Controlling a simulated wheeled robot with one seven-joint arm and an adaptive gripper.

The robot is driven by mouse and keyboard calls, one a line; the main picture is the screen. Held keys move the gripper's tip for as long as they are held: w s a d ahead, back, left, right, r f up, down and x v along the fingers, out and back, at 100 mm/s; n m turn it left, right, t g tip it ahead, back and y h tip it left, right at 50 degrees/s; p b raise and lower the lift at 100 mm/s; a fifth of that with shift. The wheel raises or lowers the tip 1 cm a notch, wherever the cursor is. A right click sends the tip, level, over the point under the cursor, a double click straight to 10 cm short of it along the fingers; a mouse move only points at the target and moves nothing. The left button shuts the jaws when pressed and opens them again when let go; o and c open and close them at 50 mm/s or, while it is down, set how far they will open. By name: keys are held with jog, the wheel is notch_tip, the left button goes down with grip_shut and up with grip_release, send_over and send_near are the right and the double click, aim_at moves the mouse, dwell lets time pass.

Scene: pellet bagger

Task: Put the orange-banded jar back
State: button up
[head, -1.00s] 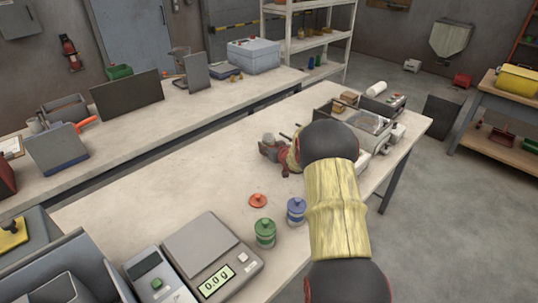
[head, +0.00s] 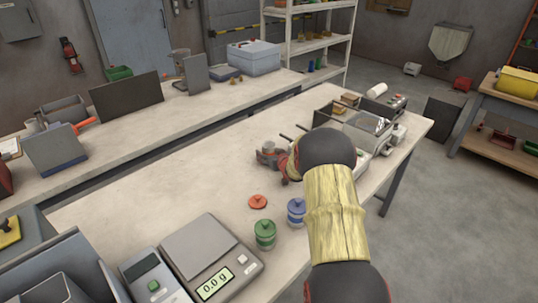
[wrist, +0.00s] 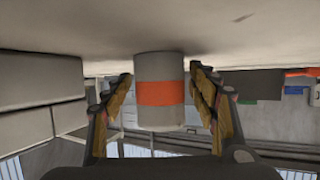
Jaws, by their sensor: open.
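The orange-banded jar (wrist: 160,92) is a pale grey cylinder with a broad orange band. In the wrist view it stands between my two open fingers, its base end at the pale tabletop, which fills the top of that picture. Narrow gaps show between jar and fingertips. In the head view the jar (head: 268,147) is small and partly hidden by my gripper (head: 270,158), at mid-table left of my wrist. An orange lid (head: 258,201) with a knob lies flat on the table, apart from the jar.
A green jar (head: 265,234) and a blue jar (head: 296,212), both lidded, stand near the orange lid. A scale (head: 212,258) reads 0.0 g at the front left. A machine (head: 367,127) stands at the table's far right. The table left of my gripper is clear.

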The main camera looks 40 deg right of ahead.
jog(key=shift+r, duration=0.1)
jog(key=shift+s+r, duration=0.1)
jog(key=shift+r, duration=0.05)
jog(key=p+v, duration=0.3)
jog(key=v, duration=0.8)
jog(key=shift+s+a+r+p, duration=0.1)
jog(key=shift+s+r+p, duration=0.15)
jog(key=shift+p, duration=0.1)
jog(key=s+a+r+g, duration=0.2)
jog(key=s+a+r, duration=0.1)
jog(key=a+r, duration=0.6)
jog(key=s+a+r+g, duration=0.1)
jog(key=s+a+r, duration=0.2)
jog(key=a+r, duration=0.55)
jog(key=s+a+n+g+y, duration=0.3)
jog(key=s+a+g+y, duration=0.1)
jog(key=s+a, duration=1.9)
jog(key=shift+s+n, duration=0.3)
jog(key=shift+s, duration=0.9)
jog(key=shift+r, duration=0.1)
jog(key=shift+c, duration=0.9)
